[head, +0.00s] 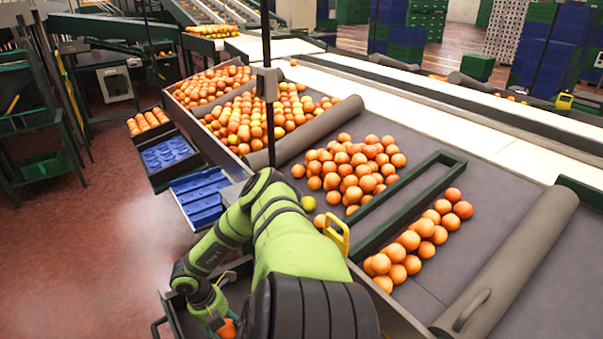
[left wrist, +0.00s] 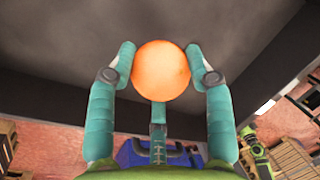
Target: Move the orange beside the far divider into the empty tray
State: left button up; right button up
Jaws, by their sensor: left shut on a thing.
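My left gripper (head: 218,319) is at the bottom left of the head view, low beside the near edge of the sorting table. It is shut on an orange (head: 228,329), which shows only partly there. In the left wrist view the orange (left wrist: 161,73) sits between the fingertips of the left gripper (left wrist: 161,78), with a dark grey surface behind it. Two blue trays (head: 198,200) and (head: 166,153) stand along the table's left side, with no oranges visible in them. The far grey divider (head: 318,128) lies across the table. My right gripper is not in view.
A tray of oranges (head: 149,121) stands beyond the blue trays. Orange piles (head: 352,168) lie on the grey table, and more sit beside the green frame (head: 413,203). A near grey divider (head: 515,257) and a yellow handle (head: 337,232) also show. Red floor at left is open.

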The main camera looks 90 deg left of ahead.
aim_at(227, 335)
pick_arm(q)
jog(key=shift+s+b+x, duration=0.2)
jog(key=shift+b+x, duration=0.35)
jog(key=shift+x, duration=0.4)
jog(key=shift+s+b+x, duration=0.25)
jog(key=shift+b+x, duration=0.3)
jog(key=shift+x, duration=0.45)
dwell(1.1)
jog(key=o, duration=1.3)
jog(key=shift+c, duration=0.2)
jog(key=o, duration=0.4)
jog(key=shift+f, duration=0.1)
jog(key=shift+p+v, duration=2.35)
jog(key=shift+v, duration=0.25)
